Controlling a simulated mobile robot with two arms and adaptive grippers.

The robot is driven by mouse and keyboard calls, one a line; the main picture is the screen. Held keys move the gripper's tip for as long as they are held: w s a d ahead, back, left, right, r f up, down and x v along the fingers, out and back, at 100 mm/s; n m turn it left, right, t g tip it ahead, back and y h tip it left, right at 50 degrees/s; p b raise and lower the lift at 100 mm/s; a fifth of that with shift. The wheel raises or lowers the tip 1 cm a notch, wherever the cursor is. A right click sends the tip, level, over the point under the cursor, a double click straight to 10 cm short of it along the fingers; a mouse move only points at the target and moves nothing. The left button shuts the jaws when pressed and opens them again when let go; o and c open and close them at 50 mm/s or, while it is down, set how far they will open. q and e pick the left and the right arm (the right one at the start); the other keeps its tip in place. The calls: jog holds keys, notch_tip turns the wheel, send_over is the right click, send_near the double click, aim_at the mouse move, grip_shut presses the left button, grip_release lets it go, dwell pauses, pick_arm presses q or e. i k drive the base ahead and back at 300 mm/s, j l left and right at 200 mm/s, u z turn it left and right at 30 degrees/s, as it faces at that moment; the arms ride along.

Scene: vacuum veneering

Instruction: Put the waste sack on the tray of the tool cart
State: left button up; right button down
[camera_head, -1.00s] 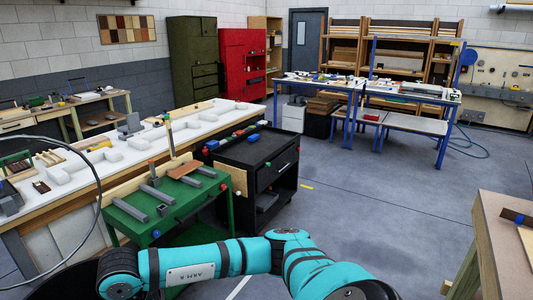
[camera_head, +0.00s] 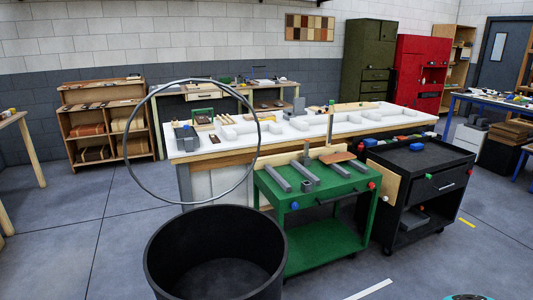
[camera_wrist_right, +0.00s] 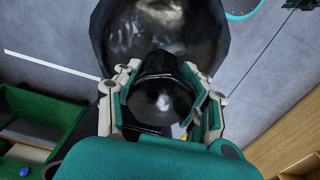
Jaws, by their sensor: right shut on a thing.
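The waste sack (camera_wrist_right: 160,28) shows in the right wrist view as a shiny black bulging mass with a dark gathered part below it. My right gripper (camera_wrist_right: 160,72) is shut on that dark part, its fingers on both sides. Grey floor shows around the sack. In the head view, a green cart (camera_head: 318,182) with grey bars on top stands right of centre. A black cart (camera_head: 420,158) with a rimmed, mostly bare tray-like top and a drawer stands beside it. My left gripper is in neither view.
A large open black bin (camera_head: 160,272) stands in front, left of the green cart. A thin grey hoop (camera_head: 126,132) rises above it. A long white bench (camera_head: 290,130) runs behind the carts. The floor at left is clear.

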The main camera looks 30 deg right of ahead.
aim_at(405, 159)
jog(key=i+l, duration=0.15)
jog(key=l, duration=0.6)
jog(key=i+l, duration=0.15)
jog(key=l, duration=0.55)
jog(key=i+l+z, duration=0.1)
jog(key=l, duration=0.65)
jog(key=i+l, duration=0.25)
jog(key=l, duration=0.45)
jog(key=i+l, duration=0.2)
jog(key=l, duration=0.55)
jog(key=i+l+z, duration=0.1)
jog(key=l, duration=0.6)
jog(key=i+l, duration=0.3)
jog(key=l, duration=0.4)
jog(key=i+l, duration=0.2)
jog(key=l, duration=0.5)
jog(key=z, duration=0.05)
